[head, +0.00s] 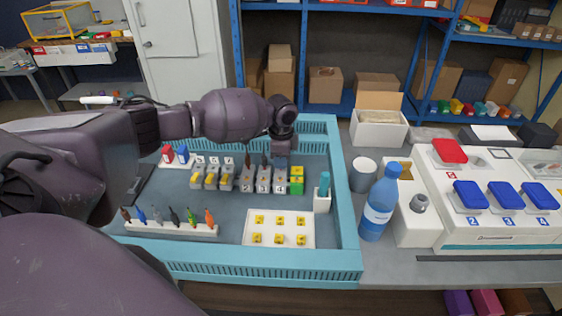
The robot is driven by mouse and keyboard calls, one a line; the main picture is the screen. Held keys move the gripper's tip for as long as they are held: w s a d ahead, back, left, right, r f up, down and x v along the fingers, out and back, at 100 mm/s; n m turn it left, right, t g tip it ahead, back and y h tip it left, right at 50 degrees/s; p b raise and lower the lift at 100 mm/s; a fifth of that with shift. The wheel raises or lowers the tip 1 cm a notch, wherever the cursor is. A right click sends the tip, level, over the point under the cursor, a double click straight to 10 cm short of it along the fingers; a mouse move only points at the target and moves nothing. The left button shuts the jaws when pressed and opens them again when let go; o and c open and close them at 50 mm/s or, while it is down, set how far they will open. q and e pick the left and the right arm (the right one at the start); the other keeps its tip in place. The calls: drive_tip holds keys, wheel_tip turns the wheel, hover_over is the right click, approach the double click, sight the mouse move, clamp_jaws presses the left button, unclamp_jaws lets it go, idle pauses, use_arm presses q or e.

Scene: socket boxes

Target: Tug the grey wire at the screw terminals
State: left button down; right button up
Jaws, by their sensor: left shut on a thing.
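A row of grey screw terminals (263,180) with numbered white labels stands in the blue-rimmed tray, with a green and yellow terminal (297,180) at its right end. My left gripper (257,161) reaches in from the left, above the right-hand grey terminals, with its dark fingers pointing down. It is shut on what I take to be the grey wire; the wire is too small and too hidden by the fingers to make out. My right gripper is not in view.
The tray (250,265) also holds a rack of coloured screwdrivers (170,228), a white plate with yellow pieces (279,229) and a white holder with a teal tool (323,190). A blue bottle (379,205) and white cup (363,175) stand right of the tray.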

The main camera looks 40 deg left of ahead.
use_arm(q)
drive_tip(key=c, duration=0.6)
unclamp_jaws()
wheel_tip(320, 180, up, 4)
drive_tip(key=p, duration=0.3)
drive_tip(key=shift+f, duration=0.1)
wheel_tip(320, 180, up, 4)
drive_tip(key=p, duration=0.3)
drive_tip(key=shift+f+p, duration=0.1)
drive_tip(key=shift+p, duration=0.2)
drive_tip(key=shift+f, duration=0.1)
